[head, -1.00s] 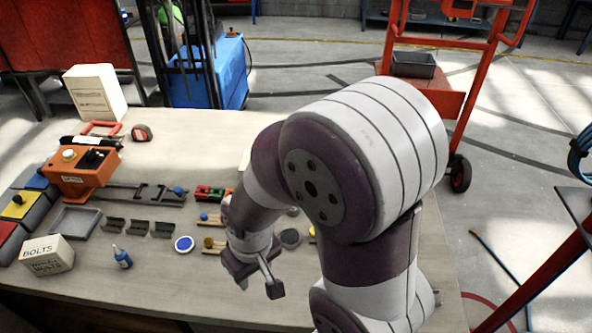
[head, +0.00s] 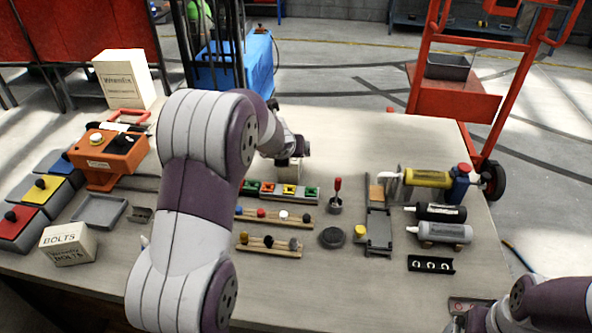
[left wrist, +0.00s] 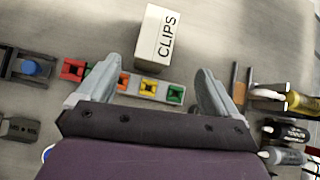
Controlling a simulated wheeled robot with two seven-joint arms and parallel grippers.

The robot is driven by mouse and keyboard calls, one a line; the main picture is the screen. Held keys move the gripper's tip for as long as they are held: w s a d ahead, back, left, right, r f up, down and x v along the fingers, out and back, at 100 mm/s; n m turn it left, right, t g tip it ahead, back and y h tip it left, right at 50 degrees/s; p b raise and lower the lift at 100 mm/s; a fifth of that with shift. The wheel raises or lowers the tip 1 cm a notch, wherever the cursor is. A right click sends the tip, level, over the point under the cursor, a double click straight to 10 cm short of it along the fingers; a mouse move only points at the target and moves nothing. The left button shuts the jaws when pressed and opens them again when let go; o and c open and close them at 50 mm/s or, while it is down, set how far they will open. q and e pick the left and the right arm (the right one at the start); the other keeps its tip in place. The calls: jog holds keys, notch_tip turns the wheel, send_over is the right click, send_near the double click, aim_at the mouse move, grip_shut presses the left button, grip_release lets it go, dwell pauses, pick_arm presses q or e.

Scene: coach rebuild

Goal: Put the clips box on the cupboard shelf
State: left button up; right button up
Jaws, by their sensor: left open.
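The clips box is a small white box marked CLIPS (left wrist: 160,38), standing on the table. In the left wrist view it lies just ahead of my open left gripper (left wrist: 158,72), roughly centred between the fingertips and apart from them. In the head view my left gripper (head: 292,147) is over the far middle of the table, and the box (head: 288,172) shows below it, partly hidden. My right arm shows at the bottom right, with its gripper (head: 462,318) at the frame edge, too cut off to read. I cannot make out a cupboard shelf.
A strip of coloured blocks (head: 283,191) lies just in front of the box, with wooden peg racks (head: 275,215) nearer. A yellow cylinder tool (head: 428,178) and tubes are on the right. A BOLTS box (head: 68,243) and orange device (head: 110,155) stand left. The table's far right is clear.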

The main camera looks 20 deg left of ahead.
aim_at(290, 176)
pick_arm(q)
jog(key=shift+m, duration=0.6)
jog(key=x, duration=1.3)
jog(key=shift+w+a, duration=0.15)
jog(key=shift+a, duration=0.25)
jog(key=shift+r, duration=0.1)
jog(key=c, duration=1.3)
